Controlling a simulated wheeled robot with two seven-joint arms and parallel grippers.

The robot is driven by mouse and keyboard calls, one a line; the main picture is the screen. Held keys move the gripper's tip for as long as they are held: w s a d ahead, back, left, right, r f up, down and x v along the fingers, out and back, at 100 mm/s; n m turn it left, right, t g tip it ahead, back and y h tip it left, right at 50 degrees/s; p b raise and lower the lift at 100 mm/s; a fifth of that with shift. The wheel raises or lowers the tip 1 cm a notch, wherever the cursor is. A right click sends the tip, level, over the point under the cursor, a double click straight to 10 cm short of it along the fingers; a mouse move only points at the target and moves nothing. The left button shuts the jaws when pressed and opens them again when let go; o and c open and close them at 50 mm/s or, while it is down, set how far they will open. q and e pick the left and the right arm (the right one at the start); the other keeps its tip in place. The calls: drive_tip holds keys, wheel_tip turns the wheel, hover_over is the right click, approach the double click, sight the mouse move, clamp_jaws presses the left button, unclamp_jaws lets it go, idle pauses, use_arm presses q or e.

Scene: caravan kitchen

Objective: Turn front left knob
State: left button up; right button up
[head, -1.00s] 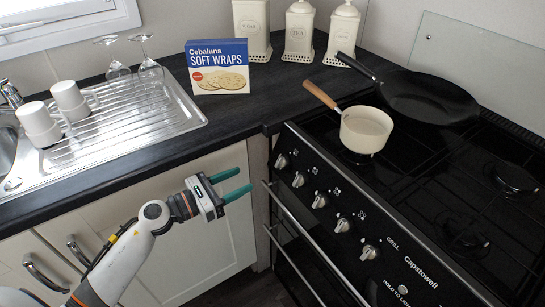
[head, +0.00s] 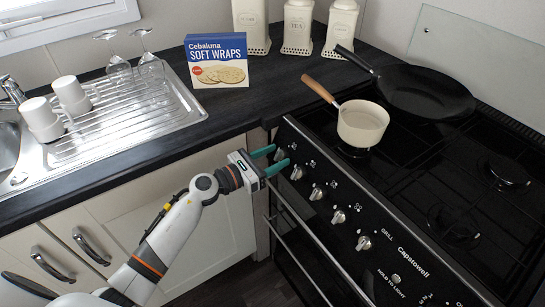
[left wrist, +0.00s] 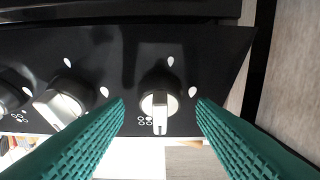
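The oven's black front panel carries a row of silver knobs. The end knob (head: 279,155), nearest the counter corner, lies by my left gripper (head: 282,158) in the head view and is partly covered by its fingers. In the left wrist view this knob (left wrist: 160,107) sits between the two green fingertips of my left gripper (left wrist: 160,110), with a gap on each side. The fingers are open and hold nothing. A neighbouring knob (left wrist: 64,103) is left of the fingers there. My right gripper is not in view.
More knobs run along the panel, such as this one (head: 339,216). The oven handle (head: 305,250) is below them. A cream saucepan (head: 362,125) and a black frying pan (head: 425,92) stand on the hob (head: 400,170). The counter edge is left of the gripper.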

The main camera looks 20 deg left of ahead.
use_arm(q)
drive_tip(key=c, duration=0.9)
drive_tip(key=shift+r+n+p, duration=0.1)
drive_tip(key=shift+n+p, duration=0.5)
drive_tip(key=shift+p, duration=0.1)
drive_tip(key=shift+c, duration=0.2)
drive_tip(key=n+y+p, duration=0.2)
drive_tip(key=n+p, duration=0.4)
drive_tip(key=n+y+p, duration=0.3)
drive_tip(key=n+p, duration=0.2)
drive_tip(key=p, duration=0.1)
drive_tip(key=n+y+p, duration=0.3)
drive_tip(key=n+p, duration=0.3)
drive_tip(key=p, duration=0.1)
drive_tip(key=shift+s+d+r+n, duration=0.15)
drive_tip(key=shift+d+r+n, duration=0.15)
drive_tip(key=shift+d+r, duration=0.1)
drive_tip(key=n+p, duration=0.2)
drive_tip(key=shift+f+g+p, duration=0.1)
drive_tip(key=shift+g+p, duration=0.2)
drive_tip(key=shift+g, duration=0.1)
drive_tip(key=shift+f+n+p, duration=0.1)
drive_tip(key=shift+n+p, duration=0.2)
drive_tip(key=o, duration=1)
drive_tip(key=shift+c, duration=0.2)
